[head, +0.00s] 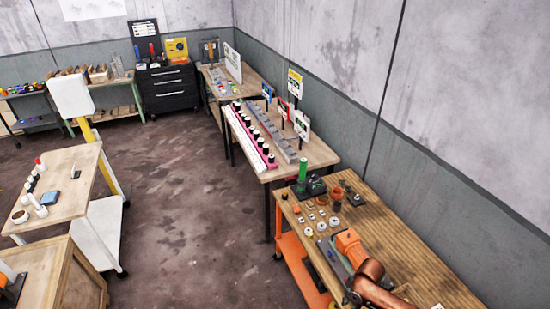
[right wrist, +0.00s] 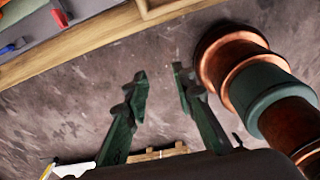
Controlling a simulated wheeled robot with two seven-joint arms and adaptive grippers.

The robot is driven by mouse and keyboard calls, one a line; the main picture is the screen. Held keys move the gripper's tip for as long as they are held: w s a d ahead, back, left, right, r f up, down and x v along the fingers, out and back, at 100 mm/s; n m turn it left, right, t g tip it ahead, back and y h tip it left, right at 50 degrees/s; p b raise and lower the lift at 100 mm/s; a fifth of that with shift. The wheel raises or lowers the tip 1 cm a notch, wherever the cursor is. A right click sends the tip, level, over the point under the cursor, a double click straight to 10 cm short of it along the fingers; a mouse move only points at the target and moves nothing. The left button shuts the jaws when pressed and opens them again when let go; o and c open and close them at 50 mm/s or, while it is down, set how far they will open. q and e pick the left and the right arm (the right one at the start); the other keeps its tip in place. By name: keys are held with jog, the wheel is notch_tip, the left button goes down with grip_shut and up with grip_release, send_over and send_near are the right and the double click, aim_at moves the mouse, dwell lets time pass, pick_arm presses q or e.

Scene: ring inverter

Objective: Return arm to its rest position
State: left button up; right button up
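My right gripper (right wrist: 158,80) shows in the right wrist view with its two dark green fingers spread apart. Nothing is between the fingers, and brown stained floor lies behind them. A copper and dark green jointed arm segment (right wrist: 258,80) stands close to the right finger in that view. In the head view a copper-coloured arm part (head: 374,283) shows low on the right over the near bench; I cannot tell its gripper there. My left gripper is in neither view.
A wooden table (head: 68,205) stands at left. The floor (head: 200,210) between is clear.

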jog(key=s+a+m+t+y, duration=0.2)
jog(key=s+a+m, duration=0.5)
jog(key=s+a, duration=0.15)
jog(key=s+d+r+m+t+h, duration=0.1)
jog(key=s+d+r+m+h, duration=0.1)
jog(key=s+d+m, duration=0.55)
jog(key=s+d+r+m+h, duration=0.2)
jog(key=s+d+m, duration=0.5)
jog(key=s+d, duration=0.2)
notch_tip(320, 180, down, 39)
jog(key=s+a+b, duration=0.2)
jog(key=b, duration=0.8)
pick_arm(q)
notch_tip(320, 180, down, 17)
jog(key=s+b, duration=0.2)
jog(key=b, duration=0.5)
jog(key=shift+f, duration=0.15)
pick_arm(e)
jog(key=s+f+g, duration=0.1)
jog(key=s+f, duration=0.8)
jog(key=f, duration=0.3)
jog(key=s+f+n+g+y, duration=0.1)
jog(key=s+f, duration=0.9)
jog(key=f, duration=0.3)
jog(key=shift+s, duration=0.2)
